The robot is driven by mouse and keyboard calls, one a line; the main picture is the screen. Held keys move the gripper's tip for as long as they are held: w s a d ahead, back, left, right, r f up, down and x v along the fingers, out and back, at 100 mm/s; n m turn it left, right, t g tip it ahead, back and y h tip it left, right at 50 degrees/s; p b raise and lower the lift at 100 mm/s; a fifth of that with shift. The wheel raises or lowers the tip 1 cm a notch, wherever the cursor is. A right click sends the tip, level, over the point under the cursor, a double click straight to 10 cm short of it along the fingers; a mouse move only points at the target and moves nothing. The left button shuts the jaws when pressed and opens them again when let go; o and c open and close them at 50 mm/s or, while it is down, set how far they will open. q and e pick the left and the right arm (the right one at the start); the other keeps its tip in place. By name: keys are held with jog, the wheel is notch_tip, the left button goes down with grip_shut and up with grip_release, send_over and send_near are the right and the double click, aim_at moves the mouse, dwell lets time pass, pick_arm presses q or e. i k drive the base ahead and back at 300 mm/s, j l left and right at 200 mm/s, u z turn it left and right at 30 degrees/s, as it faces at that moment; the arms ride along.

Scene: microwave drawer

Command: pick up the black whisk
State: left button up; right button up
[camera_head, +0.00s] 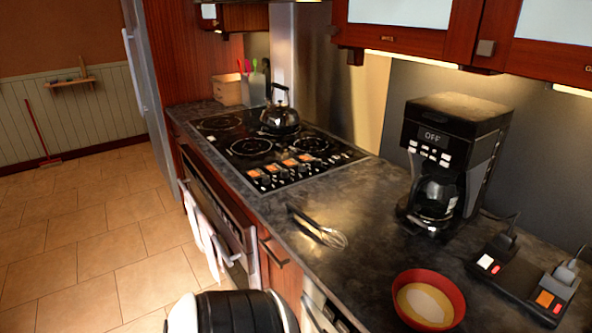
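The black whisk (303,218) lies on the dark countertop, between the stove and the coffee maker. Its dark handle points toward the stove, and its shiny wire end points right toward the viewer. Nothing touches it. Neither of my grippers shows in the head view. A rounded black and white part at the bottom edge seems to be mine.
A black coffee maker (452,150) stands right of the whisk. A red bowl (428,300) is in front. Power strips (535,280) lie at right. A kettle (280,118) sits on the stove (285,150). Counter around the whisk is clear.

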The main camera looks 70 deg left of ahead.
aim_at(290, 208)
jog(key=k+u, duration=0.2)
jog(key=u, duration=1.8)
